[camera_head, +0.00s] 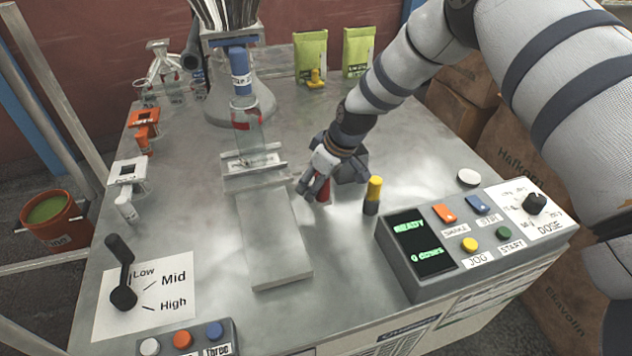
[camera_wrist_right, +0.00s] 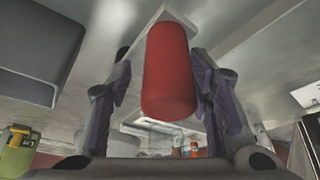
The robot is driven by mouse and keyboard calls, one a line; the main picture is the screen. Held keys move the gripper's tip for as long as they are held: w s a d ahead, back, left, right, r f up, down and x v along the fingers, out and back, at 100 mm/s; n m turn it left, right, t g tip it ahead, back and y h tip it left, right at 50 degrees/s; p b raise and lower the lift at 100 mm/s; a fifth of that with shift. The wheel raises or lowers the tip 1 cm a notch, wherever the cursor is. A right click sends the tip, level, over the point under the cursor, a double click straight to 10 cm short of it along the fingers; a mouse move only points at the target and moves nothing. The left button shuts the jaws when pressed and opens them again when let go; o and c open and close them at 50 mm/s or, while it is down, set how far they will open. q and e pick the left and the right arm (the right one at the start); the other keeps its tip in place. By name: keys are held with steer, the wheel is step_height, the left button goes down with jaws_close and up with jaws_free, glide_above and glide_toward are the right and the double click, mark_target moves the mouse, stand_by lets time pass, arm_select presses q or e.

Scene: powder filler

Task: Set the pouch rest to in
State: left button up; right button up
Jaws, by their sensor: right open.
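The pouch rest (camera_head: 255,181) appears to be the grey metal block at the back end of a flat rail (camera_head: 275,240), below the filler nozzle. A red handle (camera_head: 324,192) shows at my right gripper, partly hidden by it; its link to the rest is not clear. My right gripper (camera_head: 313,191) points down just right of the rail. In the right wrist view the red handle (camera_wrist_right: 170,72) stands between the spread purple fingers of the right gripper (camera_wrist_right: 164,98), with a gap visible on the left. My left gripper is not in view.
A yellow-and-black post (camera_head: 373,194) stands right of the gripper. The control box (camera_head: 470,240) with display and buttons is at front right. A lever (camera_head: 122,275) with Low, Mid and High marks is at front left. The clear nozzle tube (camera_head: 247,128) hangs above the rest.

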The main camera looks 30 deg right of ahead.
steer(key=v, duration=1.2)
steer(key=shift+a, duration=0.1)
